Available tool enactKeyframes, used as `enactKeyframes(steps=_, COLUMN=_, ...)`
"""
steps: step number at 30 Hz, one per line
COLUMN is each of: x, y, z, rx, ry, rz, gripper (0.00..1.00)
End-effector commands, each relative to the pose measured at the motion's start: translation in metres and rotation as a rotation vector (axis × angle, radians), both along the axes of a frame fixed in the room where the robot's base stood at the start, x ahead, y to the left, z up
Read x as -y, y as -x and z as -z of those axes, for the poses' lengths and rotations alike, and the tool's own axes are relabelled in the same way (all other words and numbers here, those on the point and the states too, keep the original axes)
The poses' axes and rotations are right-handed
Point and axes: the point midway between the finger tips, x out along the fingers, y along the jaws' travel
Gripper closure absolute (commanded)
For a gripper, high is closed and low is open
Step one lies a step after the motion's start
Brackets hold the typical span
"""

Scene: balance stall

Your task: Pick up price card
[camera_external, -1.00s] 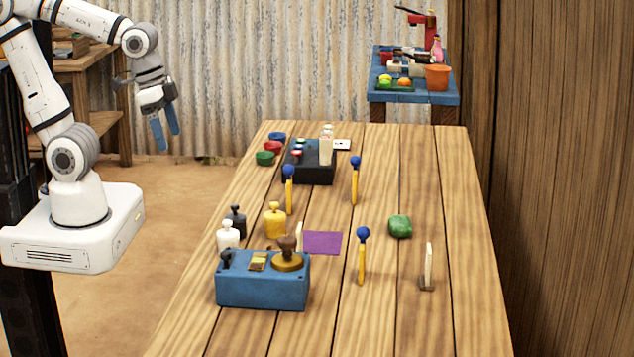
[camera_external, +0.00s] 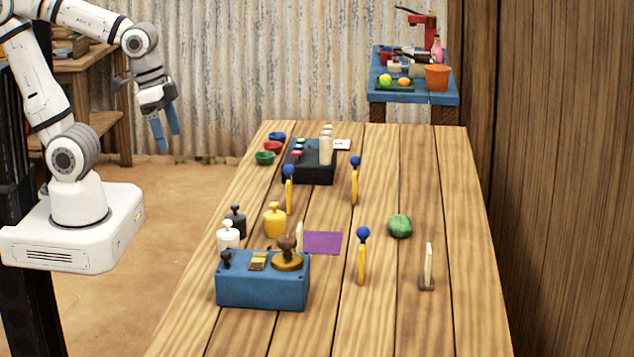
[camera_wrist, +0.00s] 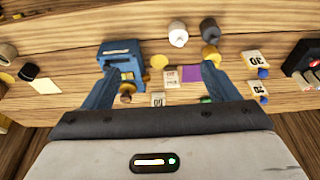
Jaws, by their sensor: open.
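My gripper (camera_external: 167,138) hangs in the air left of the table, well apart from everything on it, with blue fingers spread. In the wrist view my gripper (camera_wrist: 158,68) is open and empty. Several pale cards with printing show there: one reading 30 (camera_wrist: 255,60), one below it (camera_wrist: 258,88), one between the fingers (camera_wrist: 170,79) and one lower (camera_wrist: 157,99). In the external view a thin card (camera_external: 428,263) stands upright on a small brown foot at the right, seen nearly edge-on. Which one is the price card I cannot tell.
A blue scale-like box (camera_external: 262,285) stands at the table's near left, beside a purple sheet (camera_external: 322,243). White (camera_external: 228,235), black (camera_external: 235,220) and yellow (camera_external: 274,220) knobbed weights stand behind it. A green lump (camera_external: 400,226) lies right. The table's near right is clear.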

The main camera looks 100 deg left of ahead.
Motion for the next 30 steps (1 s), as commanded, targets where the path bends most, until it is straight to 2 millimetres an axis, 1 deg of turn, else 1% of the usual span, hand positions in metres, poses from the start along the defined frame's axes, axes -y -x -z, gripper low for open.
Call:
enactKeyframes(steps=1, x=0.000, y=0.000, z=0.000, rx=0.000, ry=0.000, rz=0.000, gripper=0.18)
enactKeyframes(steps=3, x=0.000, y=0.000, z=0.000, rx=0.000, ry=0.000, rz=0.000, gripper=0.15)
enactKeyframes(steps=9, x=0.000, y=0.000, z=0.000, rx=0.000, ry=0.000, rz=0.000, gripper=0.15)
enactKeyframes(steps=11, x=-0.002, y=-0.004, z=0.002, rx=0.000, ry=0.001, rz=-0.002, gripper=0.15)
enactKeyframes(steps=14, x=-0.010, y=-0.020, z=0.009, rx=-0.002, ry=0.008, rz=-0.006, gripper=0.15)
enactKeyframes(steps=17, x=-0.029, y=-0.051, z=0.022, rx=0.002, ry=0.021, rz=-0.012, gripper=0.15)
enactKeyframes(steps=18, x=-0.040, y=-0.066, z=0.029, rx=0.008, ry=0.024, rz=-0.013, gripper=0.15)
enactKeyframes(steps=20, x=-0.060, y=-0.088, z=0.040, rx=0.016, ry=0.031, rz=-0.018, gripper=0.15)
enactKeyframes(steps=21, x=-0.075, y=-0.102, z=0.048, rx=0.023, ry=0.034, rz=-0.020, gripper=0.15)
enactKeyframes(steps=23, x=-0.100, y=-0.122, z=0.060, rx=0.036, ry=0.036, rz=-0.026, gripper=0.15)
enactKeyframes(steps=24, x=-0.117, y=-0.134, z=0.070, rx=0.044, ry=0.038, rz=-0.030, gripper=0.15)
enactKeyframes(steps=26, x=-0.147, y=-0.151, z=0.086, rx=0.058, ry=0.037, rz=-0.039, gripper=0.15)
enactKeyframes(steps=27, x=-0.167, y=-0.160, z=0.097, rx=0.068, ry=0.034, rz=-0.045, gripper=0.15)
enactKeyframes(steps=29, x=-0.197, y=-0.171, z=0.113, rx=0.081, ry=0.029, rz=-0.053, gripper=0.15)
enactKeyframes(steps=30, x=-0.216, y=-0.177, z=0.123, rx=0.090, ry=0.024, rz=-0.058, gripper=0.15)
